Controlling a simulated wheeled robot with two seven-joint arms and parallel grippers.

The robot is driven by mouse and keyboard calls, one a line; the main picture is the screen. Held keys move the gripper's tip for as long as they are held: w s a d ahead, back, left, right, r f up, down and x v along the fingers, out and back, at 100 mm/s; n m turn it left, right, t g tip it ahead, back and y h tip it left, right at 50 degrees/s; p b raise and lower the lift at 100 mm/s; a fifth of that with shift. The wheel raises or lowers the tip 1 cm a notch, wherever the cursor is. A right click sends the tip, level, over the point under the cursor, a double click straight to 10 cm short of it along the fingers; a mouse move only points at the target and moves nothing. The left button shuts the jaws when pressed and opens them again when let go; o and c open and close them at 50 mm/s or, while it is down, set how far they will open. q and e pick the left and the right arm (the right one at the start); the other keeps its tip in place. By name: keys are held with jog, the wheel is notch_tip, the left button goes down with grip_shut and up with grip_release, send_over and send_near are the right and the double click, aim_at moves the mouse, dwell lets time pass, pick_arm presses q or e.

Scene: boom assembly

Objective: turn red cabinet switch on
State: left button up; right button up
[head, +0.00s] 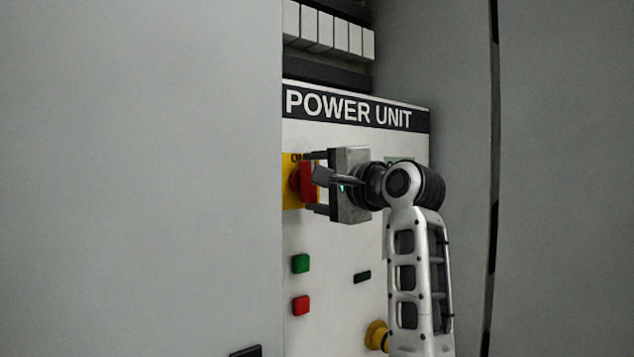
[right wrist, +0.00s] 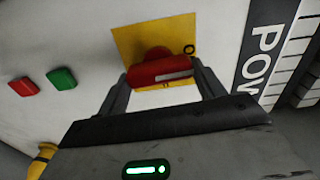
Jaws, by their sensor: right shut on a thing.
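The red switch (head: 307,182) sits on a yellow plate (head: 290,196) on the white POWER UNIT panel. In the right wrist view the red switch handle (right wrist: 162,71) lies lengthwise between my two fingers, with the yellow plate (right wrist: 125,42) behind it. My right gripper (head: 312,182) is at the switch, one finger above and one below, shut on the handle. It also shows in the right wrist view (right wrist: 162,78). Part of the plate's lettering is hidden. My left gripper is not in view.
Below the switch are a green button (head: 300,263) and a red button (head: 301,306). A yellow knob (head: 376,335) is at lower right, partly behind my arm. A grey cabinet door (head: 140,180) fills the left side.

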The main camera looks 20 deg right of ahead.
jog(key=shift+m, duration=0.4)
jog(key=o, duration=1)
pick_arm(q)
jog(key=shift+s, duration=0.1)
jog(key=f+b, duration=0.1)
jog(key=b, duration=0.1)
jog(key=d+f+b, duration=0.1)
jog(key=b, duration=0.1)
pick_arm(e)
jog(key=v, duration=1.6)
